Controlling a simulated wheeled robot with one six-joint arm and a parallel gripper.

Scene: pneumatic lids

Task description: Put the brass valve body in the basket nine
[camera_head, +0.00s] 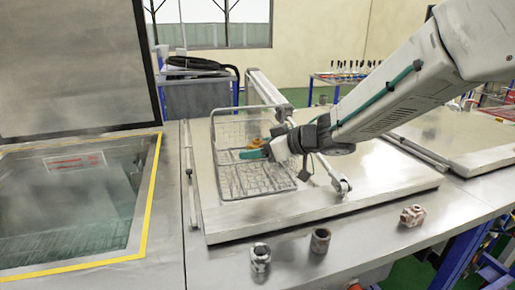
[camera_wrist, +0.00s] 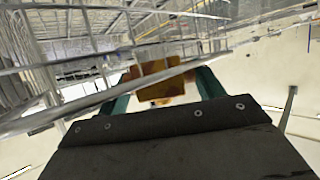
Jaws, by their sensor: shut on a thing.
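My gripper (camera_head: 256,150) has green fingers and is shut on the brass valve body (camera_head: 257,143), a yellow-orange piece. In the wrist view the brass valve body (camera_wrist: 156,80) sits between the two fingertips (camera_wrist: 163,82). A wire basket (camera_head: 240,184) stands on a pale flat lid. My gripper reaches in from the right and overlaps the basket's upper part in the picture; I cannot tell whether the piece is inside it or above it. Basket wires (camera_wrist: 45,62) also pass close on the left in the wrist view. No number is readable on the basket.
The pale lid (camera_head: 350,192) has a metal bar frame (camera_head: 320,165) beside the basket. Several metal fittings stand on the front bench, including one at left (camera_head: 260,257) and a reddish one (camera_head: 412,215). An open tank (camera_head: 70,205) with a yellow edge lies left.

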